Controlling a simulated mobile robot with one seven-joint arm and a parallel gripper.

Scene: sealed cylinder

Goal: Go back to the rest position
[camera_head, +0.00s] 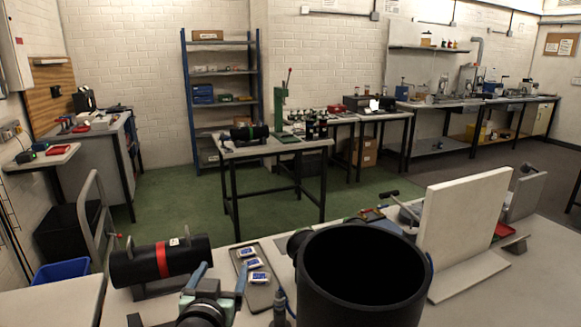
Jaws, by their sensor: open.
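My gripper (222,268) is at the bottom of the view, left of centre, low over the near bench. Its two blue-grey fingers are spread apart, with nothing seen between them. A black cylinder (138,264) with a red band lies on its side in a cradle, left of my gripper and apart from it. A grey tray (266,296) with several small blue-and-white items is just right of the fingers. The lower part of my gripper is cut off by the frame edge.
A large black round form (362,275), open at the top, hides part of the near bench. A pale upright board (464,222) stands to its right. A blue bin (62,271) is at the left. Green floor separates the near bench from a black-legged table (235,150).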

